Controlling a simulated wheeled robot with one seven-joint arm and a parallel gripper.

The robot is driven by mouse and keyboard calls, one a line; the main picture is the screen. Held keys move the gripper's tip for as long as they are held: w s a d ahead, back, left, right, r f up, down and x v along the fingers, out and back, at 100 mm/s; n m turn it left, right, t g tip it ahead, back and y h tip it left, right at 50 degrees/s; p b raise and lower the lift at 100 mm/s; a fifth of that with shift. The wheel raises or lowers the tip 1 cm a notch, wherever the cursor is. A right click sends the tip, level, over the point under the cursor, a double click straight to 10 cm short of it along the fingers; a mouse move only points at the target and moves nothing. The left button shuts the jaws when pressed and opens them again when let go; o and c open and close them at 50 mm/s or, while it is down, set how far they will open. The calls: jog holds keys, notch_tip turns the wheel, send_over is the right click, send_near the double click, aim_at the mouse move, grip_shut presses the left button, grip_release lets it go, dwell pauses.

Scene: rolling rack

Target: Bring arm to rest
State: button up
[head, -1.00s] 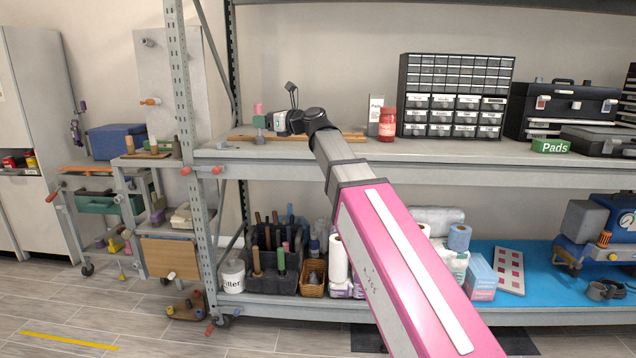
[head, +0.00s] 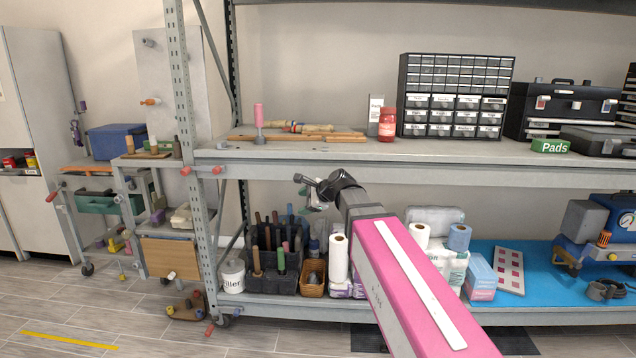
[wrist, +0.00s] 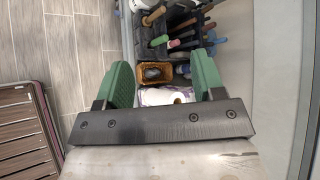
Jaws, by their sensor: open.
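My gripper (head: 306,190) is in front of the rack, just below the front edge of the upper shelf in the head view. In the wrist view my gripper (wrist: 165,85) shows two green fingers spread wide apart with nothing held between them. Beyond and below them are the lower shelf's items. My pink arm reaches up from the bottom right of the head view.
The upper shelf (head: 350,152) holds a wooden board with tools, a red jar (head: 387,122) and a drawer cabinet (head: 455,95). Below are a dark tool caddy (head: 290,278), a wicker basket (head: 313,280) and paper rolls (head: 339,258). Floor (head: 60,310) is clear at front left.

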jog(key=s+d+f+n+g+h, duration=0.2)
jog(key=s+d+f, duration=0.4)
jog(key=f, duration=0.4)
jog(key=s+d+f+n+g+h, duration=0.2)
jog(key=s+d+f+n+h, duration=0.2)
jog(key=d+f, duration=0.5)
jog(key=s+d+f+n+g+h, duration=0.2)
jog(key=s+d+f+n+h, duration=0.1)
jog(key=s+d+f+n, duration=0.5)
notch_tip(320, 180, down, 3)
jog(key=shift+s+f, duration=0.15)
jog(key=shift+s, duration=0.2)
